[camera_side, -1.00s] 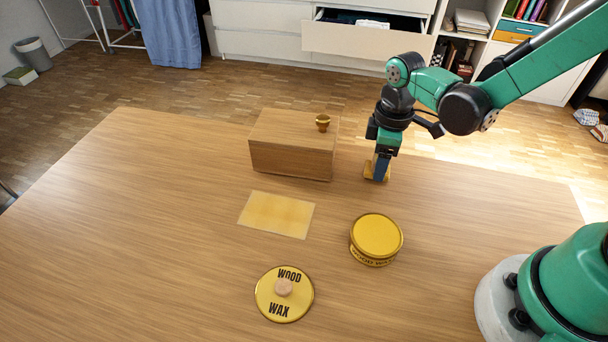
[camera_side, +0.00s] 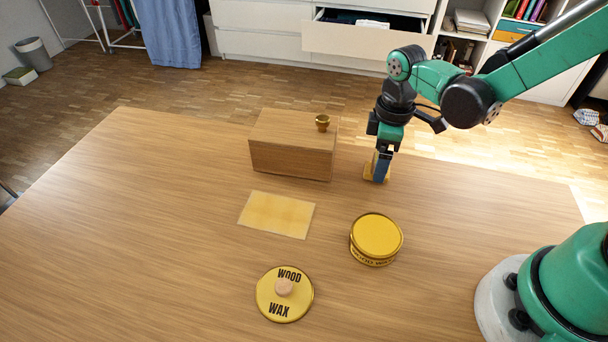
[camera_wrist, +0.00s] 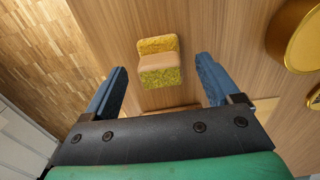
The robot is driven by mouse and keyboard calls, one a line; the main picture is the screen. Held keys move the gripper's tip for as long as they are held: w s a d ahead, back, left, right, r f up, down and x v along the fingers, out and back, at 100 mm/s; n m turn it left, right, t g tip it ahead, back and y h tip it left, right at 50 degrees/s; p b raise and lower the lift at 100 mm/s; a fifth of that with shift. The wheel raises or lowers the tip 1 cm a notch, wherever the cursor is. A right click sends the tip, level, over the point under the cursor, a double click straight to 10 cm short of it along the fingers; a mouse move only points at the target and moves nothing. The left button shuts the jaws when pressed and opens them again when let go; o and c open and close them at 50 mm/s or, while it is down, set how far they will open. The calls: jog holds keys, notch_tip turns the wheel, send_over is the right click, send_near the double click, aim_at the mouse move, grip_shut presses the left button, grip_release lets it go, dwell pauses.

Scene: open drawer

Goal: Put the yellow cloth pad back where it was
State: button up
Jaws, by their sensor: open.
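The yellow cloth pad (camera_wrist: 160,80), with a tan upper face and a yellow part behind it, stands on the table between my fingers in the wrist view. In the side view the pad (camera_side: 368,171) is partly hidden by my blue fingers, right of the wooden box. My gripper (camera_side: 381,172) is open and points down at the pad; it also shows in the wrist view (camera_wrist: 160,66), with a gap on both sides of the pad. A flat, pale yellow rectangle (camera_side: 277,214) lies on the table in front of the box.
A round yellow tin (camera_side: 377,237) stands in front of my gripper. A "WOOD WAX" lid (camera_side: 284,305) with a round knob lies nearer the front. The table's left side is clear.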

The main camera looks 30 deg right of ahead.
notch_tip(320, 180, up, 11)
jog(key=s+m+t, duration=0.1)
jog(key=m+t, duration=0.1)
jog(key=m, duration=0.1)
jog(key=s+m+t, duration=0.2)
jog(key=m, duration=0.1)
jog(key=s+d+m+t, duration=0.1)
jog(key=m+t, duration=0.2)
jog(key=shift+s+r, duration=0.25)
jog(key=shift+s, duration=0.05)
